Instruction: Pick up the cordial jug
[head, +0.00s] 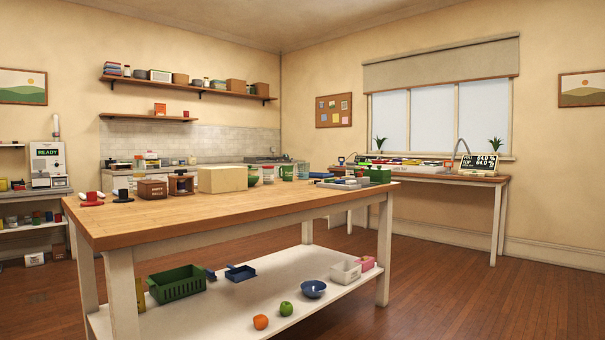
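I cannot single out the cordial jug for certain. A clear, glassy vessel (303,171) stands toward the back of the wooden table, right of a green container with a pale mark (287,173). It is small in the head view, and I cannot tell whether it has a spout or handle. A green bowl-like thing (253,177) is partly hidden behind a large tan box (222,179). My gripper is not in view.
The wooden table (200,213) fills the middle. Brown boxes (153,188), red-and-black items and a tray of parts (345,184) stand on it. Its lower shelf (235,310) holds a green crate (178,284), fruit and a blue bowl (313,289). Floor is clear at right.

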